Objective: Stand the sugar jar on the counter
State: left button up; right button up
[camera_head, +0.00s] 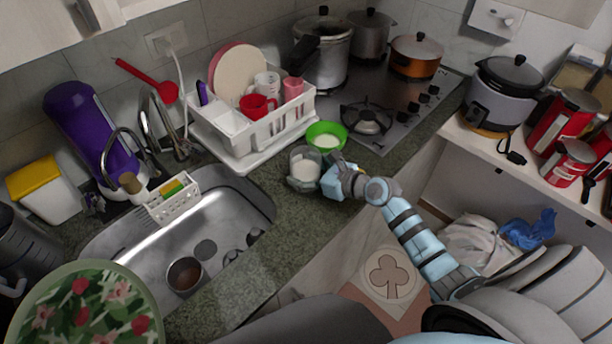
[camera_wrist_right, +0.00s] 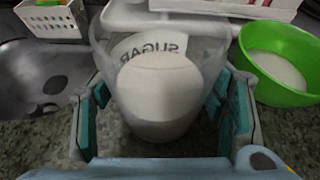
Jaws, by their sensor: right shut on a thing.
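The sugar jar (camera_head: 305,166) is clear, with white contents, and is on or just above the green-grey counter (camera_head: 262,186) between the sink and the stove. In the right wrist view the jar (camera_wrist_right: 158,85) looks upright, and its SUGAR label reads mirrored. My right gripper (camera_head: 318,178) is at the jar; its teal-padded fingers (camera_wrist_right: 165,110) stand on either side of it and are shut on it. Whether the jar's base touches the counter cannot be told. My left gripper is not in view.
A green bowl (camera_head: 327,134) with white contents stands close to the jar, also in the wrist view (camera_wrist_right: 282,62). A white dish rack (camera_head: 250,134) is behind. The sink (camera_head: 215,225) lies left, the stove (camera_head: 395,115) behind right. Counter in front of the jar is clear.

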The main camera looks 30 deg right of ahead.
jog(key=shift+f, duration=0.1)
jog(key=o, duration=1.8)
jog(key=shift+s+d+r+p, duration=0.1)
jog(key=shift+s+r+p, duration=0.15)
jog(key=shift+p, duration=0.05)
jog(key=p+v, duration=0.3)
jog(key=v, duration=0.8)
jog(key=shift+s+d, duration=0.15)
